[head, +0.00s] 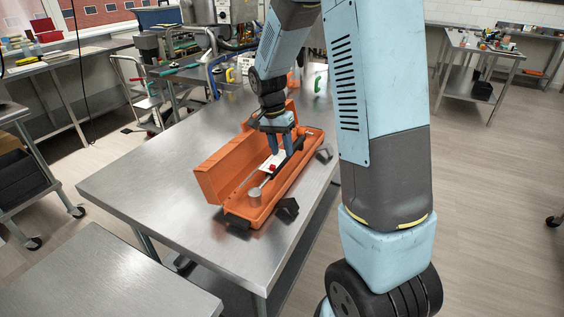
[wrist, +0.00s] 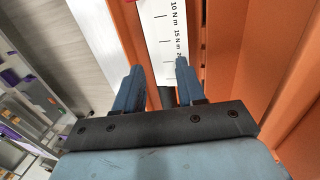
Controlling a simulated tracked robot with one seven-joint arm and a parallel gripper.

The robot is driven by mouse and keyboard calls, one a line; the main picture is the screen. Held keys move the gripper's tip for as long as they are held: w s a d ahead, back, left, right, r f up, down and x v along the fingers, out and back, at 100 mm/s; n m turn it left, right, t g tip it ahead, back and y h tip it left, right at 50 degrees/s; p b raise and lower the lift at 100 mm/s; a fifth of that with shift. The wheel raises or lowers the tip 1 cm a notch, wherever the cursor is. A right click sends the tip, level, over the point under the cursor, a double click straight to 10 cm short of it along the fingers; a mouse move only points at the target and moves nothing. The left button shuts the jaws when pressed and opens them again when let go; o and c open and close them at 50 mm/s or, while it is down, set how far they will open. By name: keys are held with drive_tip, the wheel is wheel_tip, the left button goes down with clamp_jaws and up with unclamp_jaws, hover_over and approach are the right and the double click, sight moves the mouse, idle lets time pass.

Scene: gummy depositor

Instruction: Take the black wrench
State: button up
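An orange open case (head: 264,212) lies on the steel table and holds a wrench (head: 290,154) with a long black part, a thin shaft and a grey round end. A white scale plate with a red spot lies beside it in the case; in the wrist view the plate (wrist: 163,45) reads 10 N m and 15 N m. My gripper (wrist: 158,78) points down into the case, its two blue fingers apart on either side of the plate. A short dark piece shows between the fingers, clear of both. The fingers hide part of the wrench in the head view.
The case's raised lid (head: 222,168) stands along its left side. Black blocks (head: 288,208) sit at the case's right side. The steel table (head: 150,190) is bare to the left. Bottles and tools stand at its far end.

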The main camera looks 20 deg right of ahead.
sight(282, 157)
drive_tip(key=shift+s+d+f, duration=0.1)
drive_tip(key=shift+s+f, duration=0.15)
drive_tip(key=shift+f, duration=1)
drive_tip(key=shift+s+f, duration=0.2)
drive_tip(key=shift+f, duration=1.05)
drive_tip(key=shift+c, duration=0.5)
clamp_jaws()
